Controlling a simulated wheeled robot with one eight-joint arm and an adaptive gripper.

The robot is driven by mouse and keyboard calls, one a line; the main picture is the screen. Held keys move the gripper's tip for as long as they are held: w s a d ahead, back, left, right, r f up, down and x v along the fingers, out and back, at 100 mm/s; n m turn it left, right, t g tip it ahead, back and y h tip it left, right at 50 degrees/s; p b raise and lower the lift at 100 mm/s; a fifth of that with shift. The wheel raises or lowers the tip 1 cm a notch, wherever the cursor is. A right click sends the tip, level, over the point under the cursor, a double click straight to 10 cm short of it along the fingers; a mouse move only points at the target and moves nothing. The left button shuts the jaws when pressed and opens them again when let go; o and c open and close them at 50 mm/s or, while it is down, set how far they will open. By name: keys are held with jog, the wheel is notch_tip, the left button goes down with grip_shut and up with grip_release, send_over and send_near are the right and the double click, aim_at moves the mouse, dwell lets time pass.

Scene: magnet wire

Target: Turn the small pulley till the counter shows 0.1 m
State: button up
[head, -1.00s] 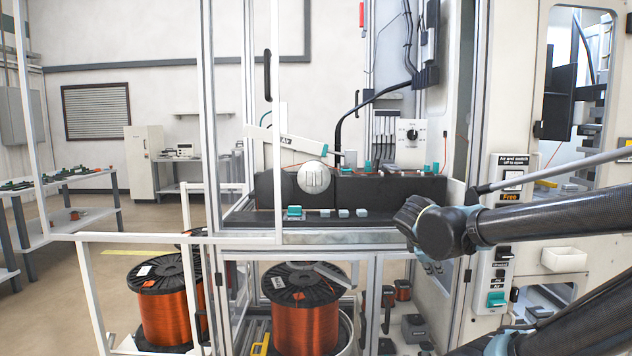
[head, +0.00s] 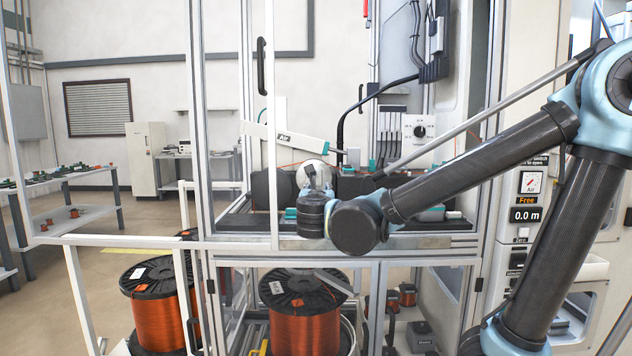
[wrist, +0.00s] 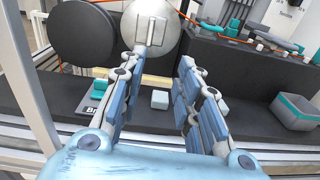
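The pale disc that looks like the small pulley (head: 312,170) stands above the black bench. In the wrist view the pulley (wrist: 172,36) has a flat metal bar across its face and is cut off by the top edge. My gripper (wrist: 162,62) is open, with nothing between its fingers. It is just in front of the pulley, and the left fingertip overlaps the bar's lower end; I cannot tell if they touch. In the head view my gripper (head: 318,182) partly hides the pulley. The counter (head: 526,215) reads 0.0 m, under an orange "Free" sign.
A black round part (wrist: 85,32) sits left of the pulley. White frame posts (head: 272,120) stand close by. Large copper wire spools (head: 305,330) stand below.

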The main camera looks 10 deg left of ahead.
jog(key=a+x, duration=0.1)
jog(key=x, duration=1.6)
jog(key=shift+a+r+n, duration=0.35)
jog(key=shift+r+n, duration=0.05)
jog(key=shift+r, duration=0.05)
jog(key=shift+s+y, duration=0.15)
jog(key=shift+y, duration=0.15)
jog(key=shift+c, duration=0.6)
grip_shut()
